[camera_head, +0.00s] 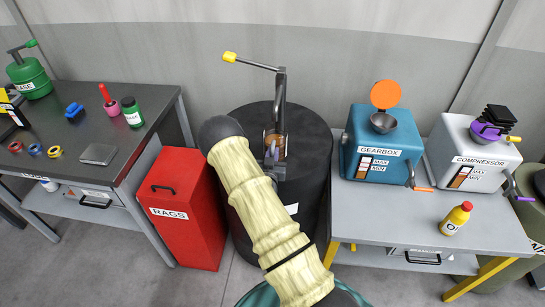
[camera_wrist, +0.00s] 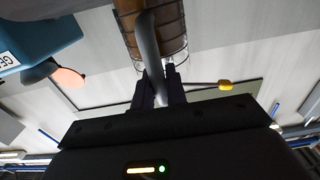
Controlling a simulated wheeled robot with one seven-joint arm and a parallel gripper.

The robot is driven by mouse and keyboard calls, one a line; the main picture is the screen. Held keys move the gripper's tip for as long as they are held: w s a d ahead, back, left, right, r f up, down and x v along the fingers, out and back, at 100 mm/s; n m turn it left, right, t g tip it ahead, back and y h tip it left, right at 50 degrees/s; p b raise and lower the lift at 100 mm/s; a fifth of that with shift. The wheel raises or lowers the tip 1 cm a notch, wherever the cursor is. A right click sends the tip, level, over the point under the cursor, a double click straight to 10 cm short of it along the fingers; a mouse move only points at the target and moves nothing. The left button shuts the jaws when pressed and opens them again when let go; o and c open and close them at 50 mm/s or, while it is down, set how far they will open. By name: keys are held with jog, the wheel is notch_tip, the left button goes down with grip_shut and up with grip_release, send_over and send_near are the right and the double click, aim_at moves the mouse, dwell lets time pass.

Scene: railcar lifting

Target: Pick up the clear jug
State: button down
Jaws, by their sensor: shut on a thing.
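The clear jug (camera_head: 281,141) shows in the head view at the black drum, beside the pump's bent pipe, with something brown showing through it. In the wrist view the see-through jug (camera_wrist: 174,28) with thin dark lines on it is at the top middle. My gripper (camera_head: 272,153) is at the jug's near side, its arm covering part of the drum. In the wrist view my gripper's fingers (camera_wrist: 160,78) are closed around a grey curved bar that looks like the jug's handle (camera_wrist: 149,45). The jug's lower part is partly hidden by my gripper.
The black drum (camera_head: 307,150) carries a hand pump (camera_head: 280,95) with a yellow-tipped lever (camera_head: 230,57) close above the jug. A red rags bin (camera_head: 181,232) stands left. A table with a gearbox (camera_head: 377,140), compressor (camera_head: 473,150) and yellow bottle (camera_head: 455,219) stands right.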

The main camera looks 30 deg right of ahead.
notch_tip(320, 180, up, 2)
jog(key=shift+r+b, duration=0.1)
jog(key=shift+b, duration=0.35)
jog(key=b+v, duration=0.2)
jog(key=v, duration=1.6)
